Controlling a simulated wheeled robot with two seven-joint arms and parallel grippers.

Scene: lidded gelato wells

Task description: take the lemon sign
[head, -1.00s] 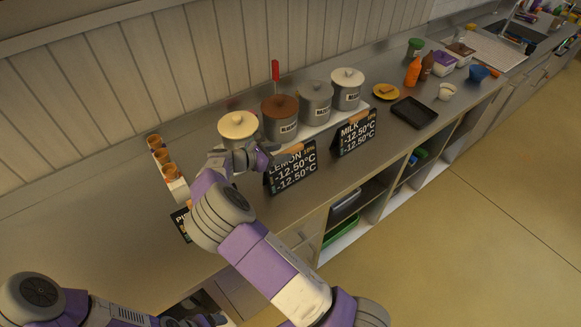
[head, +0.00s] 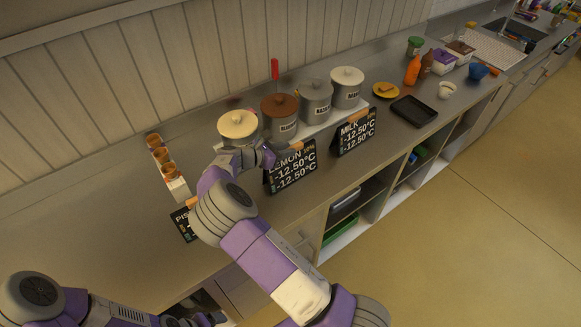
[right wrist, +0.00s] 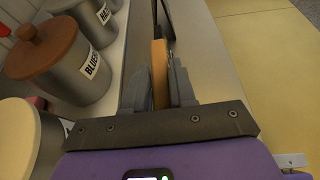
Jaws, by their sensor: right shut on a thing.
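The lemon sign (head: 290,172) is a black tent-shaped board with white lettering and a wooden top strip. It stands on the counter before the wells. My right gripper (head: 277,152) reaches it from the left, at its top edge. In the right wrist view my right gripper (right wrist: 158,92) has its fingers on either side of the sign's wooden strip (right wrist: 159,70) and is shut on it. My left gripper (head: 205,320) is low at the bottom edge, mostly cut off, and its jaws cannot be made out.
Behind the sign stand several lidded wells, such as the brown-lidded one (head: 280,117) and the cream-lidded one (head: 238,125). The milk sign (head: 356,133) stands to the right, and another sign (head: 183,225) is partly hidden by my arm. A black tray (head: 415,111) lies farther right.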

